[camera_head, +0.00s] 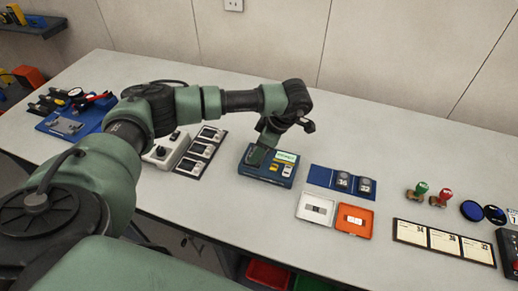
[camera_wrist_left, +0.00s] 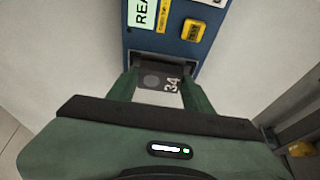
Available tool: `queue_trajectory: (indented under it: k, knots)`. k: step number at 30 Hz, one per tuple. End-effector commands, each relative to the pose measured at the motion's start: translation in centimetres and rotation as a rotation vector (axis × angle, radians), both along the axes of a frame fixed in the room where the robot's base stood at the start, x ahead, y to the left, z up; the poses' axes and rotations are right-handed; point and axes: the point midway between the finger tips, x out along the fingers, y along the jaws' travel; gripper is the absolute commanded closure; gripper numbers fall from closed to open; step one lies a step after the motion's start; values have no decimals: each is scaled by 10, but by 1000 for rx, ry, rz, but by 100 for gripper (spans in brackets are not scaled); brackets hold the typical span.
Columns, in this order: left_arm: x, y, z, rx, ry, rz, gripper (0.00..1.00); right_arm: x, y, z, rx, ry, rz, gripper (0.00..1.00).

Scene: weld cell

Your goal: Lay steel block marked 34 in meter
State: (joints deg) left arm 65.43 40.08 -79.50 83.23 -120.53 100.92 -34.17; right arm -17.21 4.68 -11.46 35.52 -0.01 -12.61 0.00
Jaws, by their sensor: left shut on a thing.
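In the head view the meter (camera_head: 287,169) stands on the bench with a lit display and yellow and white buttons. My left gripper (camera_head: 257,158) covers its left part and hides the block there. My right gripper is not in view.
Three cards (camera_head: 443,240) and two stamps (camera_head: 430,197) are farther right. A three-screen panel (camera_head: 201,152) stands left.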

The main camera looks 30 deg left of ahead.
Motion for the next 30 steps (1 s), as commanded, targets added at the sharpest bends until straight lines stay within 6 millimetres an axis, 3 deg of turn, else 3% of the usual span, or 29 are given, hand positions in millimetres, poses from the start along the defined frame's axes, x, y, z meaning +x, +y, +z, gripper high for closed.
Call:
queue_trajectory:
  k: [27,28,30]
  knots:
    - [-3,0,-4,0,8,-1,100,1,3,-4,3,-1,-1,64]
    - [-3,0,-5,0,9,-1,41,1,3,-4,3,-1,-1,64]
    - [-3,0,-5,0,9,-1,24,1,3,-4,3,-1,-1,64]
